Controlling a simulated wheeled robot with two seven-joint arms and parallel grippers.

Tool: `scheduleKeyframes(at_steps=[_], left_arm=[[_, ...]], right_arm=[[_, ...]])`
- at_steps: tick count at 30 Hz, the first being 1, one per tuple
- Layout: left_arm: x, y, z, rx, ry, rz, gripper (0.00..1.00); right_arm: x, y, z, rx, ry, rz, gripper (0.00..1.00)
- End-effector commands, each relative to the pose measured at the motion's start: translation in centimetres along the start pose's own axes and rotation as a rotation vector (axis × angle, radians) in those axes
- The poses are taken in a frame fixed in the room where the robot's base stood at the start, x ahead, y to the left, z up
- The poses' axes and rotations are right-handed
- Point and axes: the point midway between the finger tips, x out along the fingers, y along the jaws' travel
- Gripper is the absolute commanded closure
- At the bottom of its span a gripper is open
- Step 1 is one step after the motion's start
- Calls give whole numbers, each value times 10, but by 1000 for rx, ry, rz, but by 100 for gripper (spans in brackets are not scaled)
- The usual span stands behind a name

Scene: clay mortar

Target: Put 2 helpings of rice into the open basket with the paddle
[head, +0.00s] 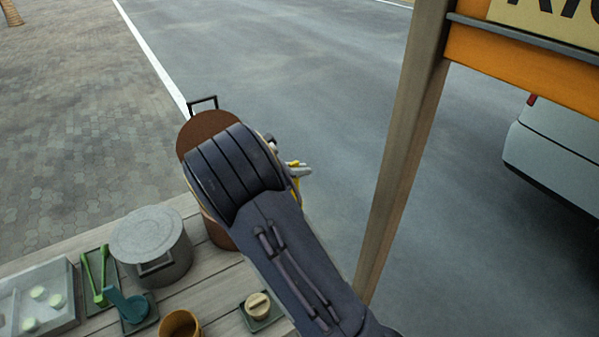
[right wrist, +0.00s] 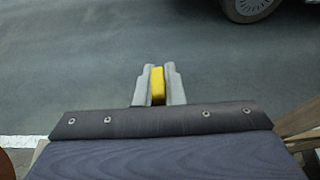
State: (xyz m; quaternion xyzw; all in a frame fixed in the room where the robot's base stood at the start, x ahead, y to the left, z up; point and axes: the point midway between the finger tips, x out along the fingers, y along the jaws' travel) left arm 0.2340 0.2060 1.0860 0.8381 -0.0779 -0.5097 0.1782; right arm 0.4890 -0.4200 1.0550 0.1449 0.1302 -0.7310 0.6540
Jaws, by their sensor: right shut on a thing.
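My right gripper (head: 300,170) is beyond the table's far edge in the head view, mostly hidden behind my own arm. In the right wrist view my right gripper (right wrist: 158,84) is shut on a yellow piece (right wrist: 157,86), with asphalt behind it. Only the end of that piece shows, so I cannot tell whether it is the paddle. A brown round tub (head: 203,130) with a dark handle stands partly behind my arm. An open orange-brown container (head: 180,324) sits at the bottom edge; I cannot tell if it is the basket. No rice shows. My left gripper is out of view.
A lidded grey pot (head: 152,237) stands on the plank table. Green tongs (head: 96,275), a teal scoop (head: 125,303), a clear case (head: 40,297) and a small beige lidded thing (head: 258,304) lie around it. A wooden post (head: 405,150) rises right of my arm.

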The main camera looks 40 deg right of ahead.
Motion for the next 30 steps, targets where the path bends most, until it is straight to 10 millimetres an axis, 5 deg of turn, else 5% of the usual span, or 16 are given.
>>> scheduleKeyframes(at_steps=[24,30], left_arm=[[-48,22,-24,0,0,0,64],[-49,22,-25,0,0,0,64]], right_arm=[[-23,0,56,1,1,0,100],[-23,0,56,1,1,0,100]])
